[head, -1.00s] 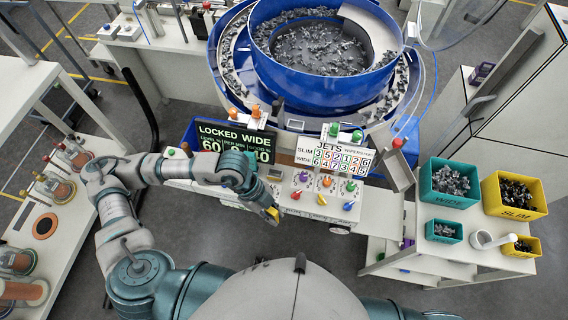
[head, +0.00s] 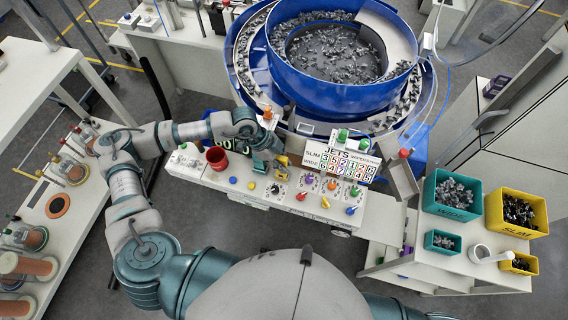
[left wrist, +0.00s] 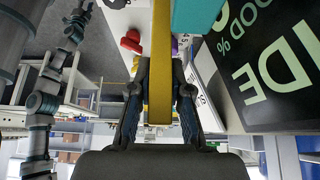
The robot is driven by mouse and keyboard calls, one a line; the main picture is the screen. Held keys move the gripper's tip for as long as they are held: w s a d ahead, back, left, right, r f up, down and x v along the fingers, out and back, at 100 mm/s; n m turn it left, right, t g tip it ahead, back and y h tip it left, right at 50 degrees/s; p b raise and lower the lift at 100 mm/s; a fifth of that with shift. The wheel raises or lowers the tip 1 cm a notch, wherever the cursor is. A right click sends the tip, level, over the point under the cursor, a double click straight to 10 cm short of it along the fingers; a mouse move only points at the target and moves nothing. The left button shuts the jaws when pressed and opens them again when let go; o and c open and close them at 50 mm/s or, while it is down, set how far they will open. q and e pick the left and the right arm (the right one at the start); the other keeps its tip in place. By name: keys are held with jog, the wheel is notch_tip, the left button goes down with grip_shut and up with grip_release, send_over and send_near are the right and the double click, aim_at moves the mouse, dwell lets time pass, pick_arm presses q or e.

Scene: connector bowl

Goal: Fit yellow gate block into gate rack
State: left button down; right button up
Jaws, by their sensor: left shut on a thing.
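The yellow gate block (left wrist: 160,75) stands long and narrow between the two dark fingers of my left gripper (left wrist: 160,95) in the left wrist view. The left gripper is shut on it. In the head view my left gripper (head: 272,164) is above the back part of the white control panel, with a little yellow of the block (head: 281,161) showing at its tip. I cannot make out the gate rack for certain; the left arm and hand hide part of the panel. My right gripper is outside the head view; an arm shows small in the left wrist view, its fingers unclear.
The blue bowl feeder (head: 335,60) stands behind the panel (head: 250,186). Teal (head: 452,196) and yellow (head: 515,212) bins stand on the right table. The dark display is partly covered by my arm.

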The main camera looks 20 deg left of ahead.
pick_arm(q)
jog(key=shift+w+a, duration=0.1)
jog(key=shift+w, duration=0.5)
notch_tip(320, 180, down, 4)
jog(key=shift+a+r, duration=0.15)
jog(key=c, duration=1.4)
grip_release()
jog(key=shift+r, duration=0.1)
jog(key=v, duration=1.2)
